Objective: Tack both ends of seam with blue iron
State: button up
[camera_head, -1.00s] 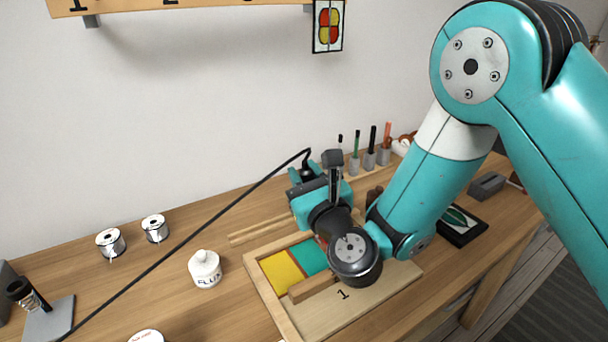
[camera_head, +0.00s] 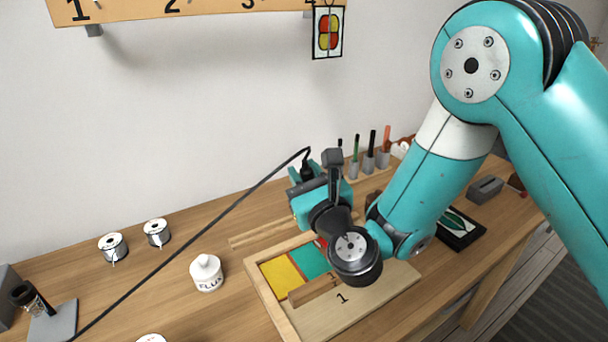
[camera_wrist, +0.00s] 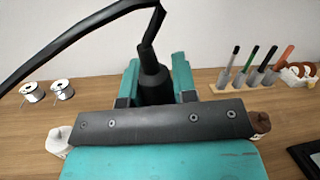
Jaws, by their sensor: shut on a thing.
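My gripper (camera_head: 308,188) is shut on an iron with a black handle (camera_wrist: 153,82) and a black cord running from its top. The wrist view shows my gripper's fingers (camera_wrist: 157,98) on both sides of the handle. No blue marking shows on it, and its tip is hidden behind my wrist. Below my gripper lies a wooden tray (camera_head: 262,292) marked 1, holding yellow (camera_head: 280,272), teal (camera_head: 309,261) and red glass pieces. A wooden block (camera_head: 313,291) lies along their near edge. My arm covers the right part of the glass; whether the tip touches a seam cannot be told.
A white flux jar (camera_head: 207,274) stands left of the tray, with two solder spools (camera_head: 113,247) behind it. An iron stand (camera_head: 52,322) is at the far left. Upright tools in grey holders (camera_head: 369,160) stand behind my arm. The cord crosses the bench.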

jog(key=shift+r+p, duration=1.7)
jog(key=shift+r, duration=0.55)
